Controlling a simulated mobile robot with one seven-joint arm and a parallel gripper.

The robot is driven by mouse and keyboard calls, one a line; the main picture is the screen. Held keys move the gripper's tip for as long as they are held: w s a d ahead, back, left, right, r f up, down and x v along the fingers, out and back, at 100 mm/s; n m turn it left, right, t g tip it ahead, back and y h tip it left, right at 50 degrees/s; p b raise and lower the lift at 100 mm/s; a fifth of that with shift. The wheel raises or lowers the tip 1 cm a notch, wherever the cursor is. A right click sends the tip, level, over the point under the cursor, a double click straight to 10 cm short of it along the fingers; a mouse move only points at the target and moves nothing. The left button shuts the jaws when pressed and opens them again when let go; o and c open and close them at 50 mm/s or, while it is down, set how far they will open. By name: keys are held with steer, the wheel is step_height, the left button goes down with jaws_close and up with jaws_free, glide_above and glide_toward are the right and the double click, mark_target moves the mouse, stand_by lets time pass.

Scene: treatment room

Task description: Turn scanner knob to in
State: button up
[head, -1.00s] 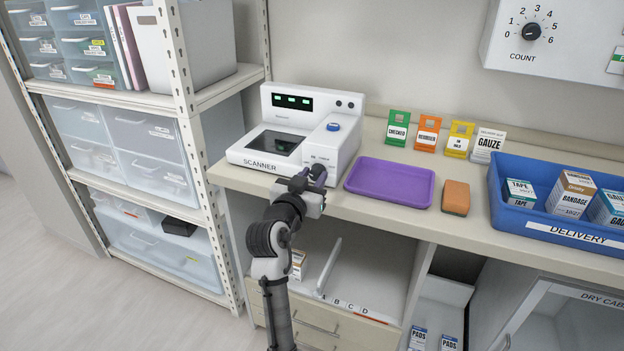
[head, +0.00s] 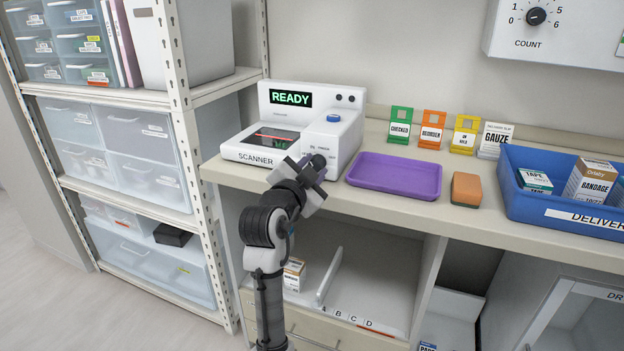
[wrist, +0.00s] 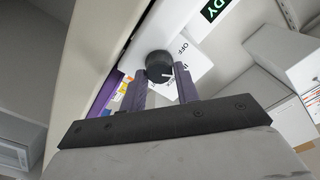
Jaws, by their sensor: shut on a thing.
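The white scanner (head: 343,140) stands at the left end of the counter. Its display (head: 291,98) reads READY in green, and a red line shows on its dark glass plate (head: 273,139). My gripper (head: 316,166) is at the scanner's front right corner. In the wrist view the dark round knob (wrist: 159,66) with a pale pointer mark sits between the tips of my purple fingers (wrist: 160,82), which are shut on it. Beside the knob a white label shows OFF and part of another word.
A purple tray (head: 395,188), an orange sponge (head: 466,188) and a blue delivery bin (head: 535,208) lie to the right on the counter. Colored card stands (head: 432,128) line the back. A shelf rack (head: 183,150) stands close on the left.

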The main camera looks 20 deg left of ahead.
steer(key=shift+m+b, duration=0.35)
steer(key=shift+m, duration=0.15)
steer(key=o, duration=1)
steer(key=shift+c, duration=0.2)
steer(key=s+b, duration=0.1)
steer(key=s, duration=1.2)
steer(key=shift+s+a, duration=0.25)
steer(key=shift+s, duration=0.15)
